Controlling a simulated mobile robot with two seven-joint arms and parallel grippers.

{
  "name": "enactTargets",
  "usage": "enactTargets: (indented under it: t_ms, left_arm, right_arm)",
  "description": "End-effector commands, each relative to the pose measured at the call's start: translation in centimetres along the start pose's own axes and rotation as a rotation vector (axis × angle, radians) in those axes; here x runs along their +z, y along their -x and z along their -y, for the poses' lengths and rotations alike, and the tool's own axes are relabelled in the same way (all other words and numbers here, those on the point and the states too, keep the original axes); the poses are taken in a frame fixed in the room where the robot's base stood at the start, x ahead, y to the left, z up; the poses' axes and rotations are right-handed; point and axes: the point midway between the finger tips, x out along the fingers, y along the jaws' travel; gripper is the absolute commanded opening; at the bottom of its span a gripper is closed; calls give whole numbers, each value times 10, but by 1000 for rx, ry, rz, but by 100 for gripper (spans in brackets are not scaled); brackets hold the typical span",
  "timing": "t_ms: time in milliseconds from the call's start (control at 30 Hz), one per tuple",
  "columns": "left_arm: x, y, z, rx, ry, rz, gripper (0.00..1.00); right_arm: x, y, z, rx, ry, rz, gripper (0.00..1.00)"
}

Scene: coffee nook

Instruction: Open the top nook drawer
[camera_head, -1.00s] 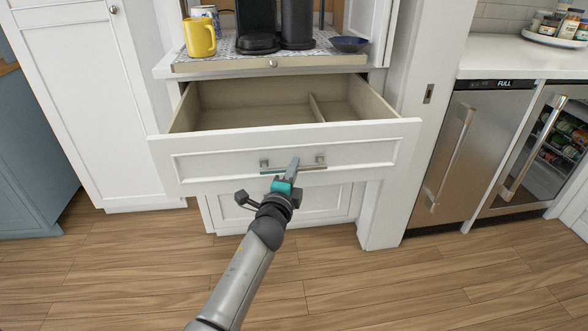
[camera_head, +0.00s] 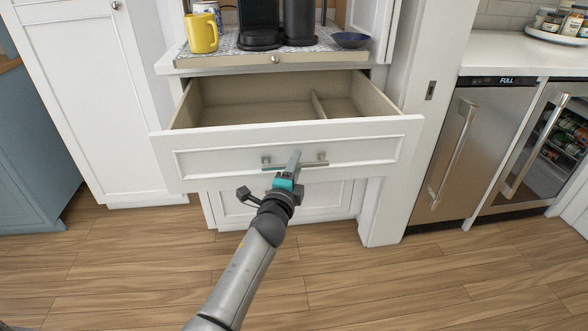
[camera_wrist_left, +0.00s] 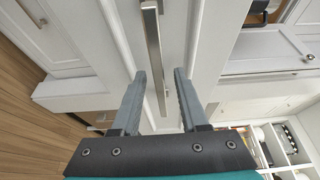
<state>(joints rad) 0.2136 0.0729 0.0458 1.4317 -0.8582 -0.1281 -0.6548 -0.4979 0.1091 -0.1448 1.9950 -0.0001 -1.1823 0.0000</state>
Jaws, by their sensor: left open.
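The top nook drawer (camera_head: 230,155) is pulled well out, and its empty interior shows, with a divider towards the right. Its metal bar handle (camera_head: 314,164) runs across the white front. My left gripper (camera_head: 293,162) is in front of the handle, overlapping its middle in the head view. In the left wrist view the jaws (camera_wrist_left: 160,80) are apart, and the handle (camera_wrist_left: 154,50) passes between the two fingers. Whether a finger touches the bar I cannot tell. My right gripper is not in view.
Above the drawer is a counter (camera_head: 190,67) with a yellow mug (camera_head: 201,34), a black coffee machine (camera_head: 258,25) and a blue bowl (camera_head: 351,40). A lower drawer front (camera_head: 325,205) is below. A steel appliance (camera_head: 450,150) stands right. The wood floor (camera_head: 400,285) is clear.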

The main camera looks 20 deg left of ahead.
Motion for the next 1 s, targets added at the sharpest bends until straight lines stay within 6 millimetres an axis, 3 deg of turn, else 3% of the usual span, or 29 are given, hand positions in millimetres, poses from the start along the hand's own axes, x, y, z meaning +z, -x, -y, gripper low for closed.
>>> enactTargets:
  t_ms: [133,267,800,1000]
  left_arm:
    - [0,7,0,1,0,0,44]
    - [0,24,0,3,0,0,44]
    - [0,118,0,4,2,1,44]
    - [0,143,0,2,1,1,44]
  right_arm:
    - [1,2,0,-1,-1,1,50]
    - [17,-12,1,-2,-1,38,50]
    - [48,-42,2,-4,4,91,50]
    - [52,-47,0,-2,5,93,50]
